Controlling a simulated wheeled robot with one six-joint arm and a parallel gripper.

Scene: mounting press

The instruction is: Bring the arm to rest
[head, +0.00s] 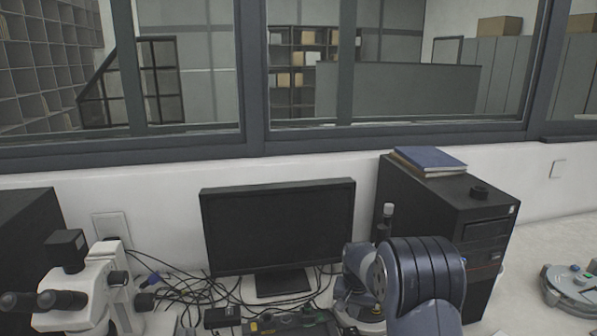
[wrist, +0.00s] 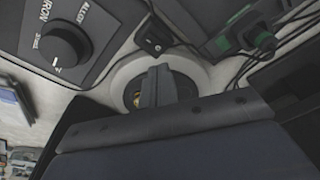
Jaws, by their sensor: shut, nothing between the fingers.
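My arm (head: 422,275), dark blue-grey with rounded joints, rises at the lower right of the head view, in front of the black computer tower. I cannot make out the fingers there. In the wrist view my gripper (wrist: 157,78) shows its two dark fingers close together, shut and empty. Behind the fingertips is a pale round ring (wrist: 190,66) with a dark centre and a small yellowish spot. The fingers hide part of it, and I cannot tell how far away it is.
A monitor (head: 278,228) stands mid-bench; a white microscope (head: 85,300) is at left. The tower (head: 450,215) carries blue notebooks (head: 430,158). Cables lie around the monitor. A grey round device (head: 572,287) sits at far right. A knobbed box (wrist: 70,40) is near the fingers.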

